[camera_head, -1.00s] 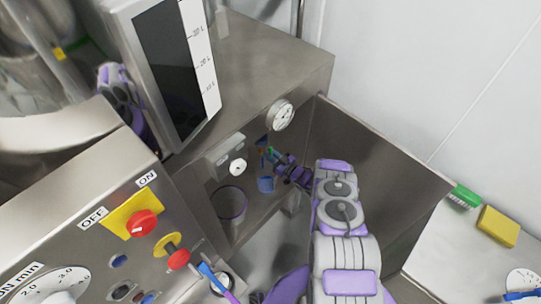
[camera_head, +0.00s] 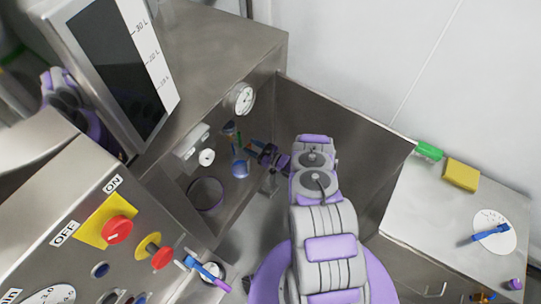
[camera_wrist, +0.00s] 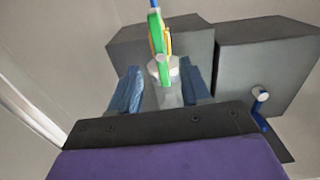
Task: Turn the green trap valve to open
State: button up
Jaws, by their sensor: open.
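The green trap valve (camera_wrist: 156,38) shows in the wrist view as a green lever on a pale round fitting, just beyond my fingertips and between them. My gripper (camera_wrist: 160,88) is open, its two blue fingers on either side of the fitting with a gap around it. In the head view my gripper (camera_head: 248,152) is small, at the end of my arm inside the steel recess.
A steel side wall (camera_head: 345,128) stands to the right. A blue-handled lever (camera_wrist: 259,108) shows in the wrist view. A control panel (camera_head: 75,262) is at lower left.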

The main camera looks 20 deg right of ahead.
jog(key=v, duration=1)
jog(key=shift+s+d, duration=0.2)
jog(key=shift+f, duration=0.1)
